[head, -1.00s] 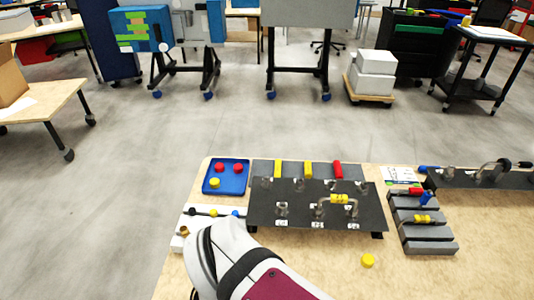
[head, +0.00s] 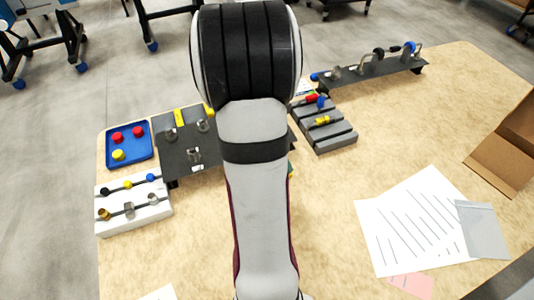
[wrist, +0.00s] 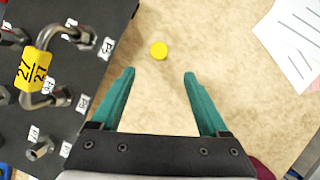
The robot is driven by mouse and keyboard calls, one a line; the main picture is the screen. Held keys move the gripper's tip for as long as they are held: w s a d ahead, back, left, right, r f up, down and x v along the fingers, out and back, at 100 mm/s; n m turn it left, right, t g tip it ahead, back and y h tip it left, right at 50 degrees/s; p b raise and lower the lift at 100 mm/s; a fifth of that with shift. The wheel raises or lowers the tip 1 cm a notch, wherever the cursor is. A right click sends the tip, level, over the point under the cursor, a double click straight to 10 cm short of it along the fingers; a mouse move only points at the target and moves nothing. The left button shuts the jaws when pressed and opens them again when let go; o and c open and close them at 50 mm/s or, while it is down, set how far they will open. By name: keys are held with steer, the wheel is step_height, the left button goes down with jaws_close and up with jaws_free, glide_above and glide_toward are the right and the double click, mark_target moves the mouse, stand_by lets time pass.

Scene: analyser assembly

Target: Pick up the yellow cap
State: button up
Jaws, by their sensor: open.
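A loose yellow cap (wrist: 158,50) lies on the tan tabletop in the wrist view. It is just beyond the fingertips of my gripper (wrist: 158,75), roughly centred between them in the picture. My gripper is open, its two teal fingers apart with nothing between them. I cannot tell its height above the table. In the head view my arm hides the loose cap and most of the gripper. Another yellow cap (head: 118,155) sits in the blue tray (head: 109,148) with two red caps.
A dark panel (wrist: 75,70) with a bent metal tube and a yellow tag stands left of the gripper. A grey stepped block (head: 325,130), white rack (head: 135,215) and papers (head: 420,220) are on the table. Bare tabletop surrounds the cap.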

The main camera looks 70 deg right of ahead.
steer(key=x, duration=1)
steer(key=shift+d+f, duration=0.2)
steer(key=shift+d, duration=0.1)
jaws_close()
